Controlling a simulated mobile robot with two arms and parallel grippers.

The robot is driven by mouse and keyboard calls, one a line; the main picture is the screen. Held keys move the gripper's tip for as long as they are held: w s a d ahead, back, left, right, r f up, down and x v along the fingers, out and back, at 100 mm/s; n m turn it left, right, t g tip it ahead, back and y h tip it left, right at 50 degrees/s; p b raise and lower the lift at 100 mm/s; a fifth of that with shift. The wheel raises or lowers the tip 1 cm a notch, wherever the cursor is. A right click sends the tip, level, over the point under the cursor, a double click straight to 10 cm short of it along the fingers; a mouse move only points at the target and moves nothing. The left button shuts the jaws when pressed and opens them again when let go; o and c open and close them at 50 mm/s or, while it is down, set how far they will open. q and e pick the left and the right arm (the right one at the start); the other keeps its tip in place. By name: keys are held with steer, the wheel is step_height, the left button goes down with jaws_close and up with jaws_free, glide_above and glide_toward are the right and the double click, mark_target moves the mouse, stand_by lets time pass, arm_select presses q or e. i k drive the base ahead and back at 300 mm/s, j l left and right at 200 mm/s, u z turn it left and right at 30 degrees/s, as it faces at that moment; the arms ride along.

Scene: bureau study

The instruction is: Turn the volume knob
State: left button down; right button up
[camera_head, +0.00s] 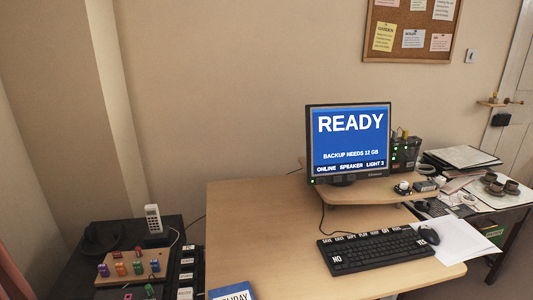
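A small round pale knob-like piece (402,188) sits on the raised monitor shelf (352,194), right of the monitor's foot; it is too small to tell whether it is the volume knob. Beside it is a small grey box (425,186). A dark box with green lights (405,153) stands behind, partly hidden by the monitor (349,143). The screen reads "READY", "BACKUP NEEDS 12 GB" and "ONLINE SPEAKER LIGHT 3". Neither of my grippers is in view.
A black keyboard (377,249) and mouse (428,235) lie on the wooden desk (257,225), whose left part is mostly clear. A board with coloured pieces (133,267) and a cordless phone (153,218) are at lower left.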

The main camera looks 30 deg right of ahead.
mark_target(404, 185)
steer(key=z, duration=1.85)
